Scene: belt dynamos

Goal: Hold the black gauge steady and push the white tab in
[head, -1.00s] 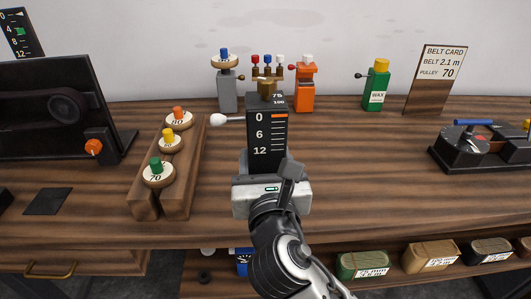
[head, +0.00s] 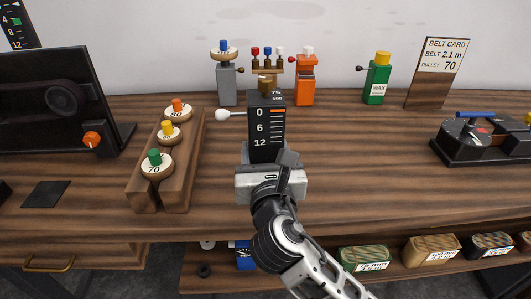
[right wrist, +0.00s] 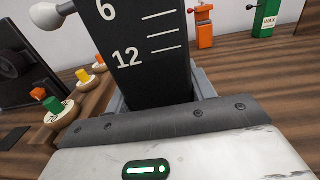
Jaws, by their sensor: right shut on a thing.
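The black gauge (head: 266,128) stands upright near the middle of the counter, with white marks 0, 6 and 12 on its face. An orange bar shows beside the 0. The white tab (head: 222,115) is a round-ended knob on a thin stem, sticking out from the gauge's left side. It also shows at the top left of the right wrist view (right wrist: 48,14). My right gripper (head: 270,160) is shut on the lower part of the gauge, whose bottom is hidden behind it. In the right wrist view the gauge (right wrist: 140,60) rises between the fingers. My left gripper is not in view.
A wooden rack (head: 178,185) with several numbered pulleys stands left of the gauge. Behind are a grey post (head: 227,88), an orange device (head: 305,85) and a green wax bottle (head: 377,82). The counter right of the gauge is clear up to a black device (head: 480,140).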

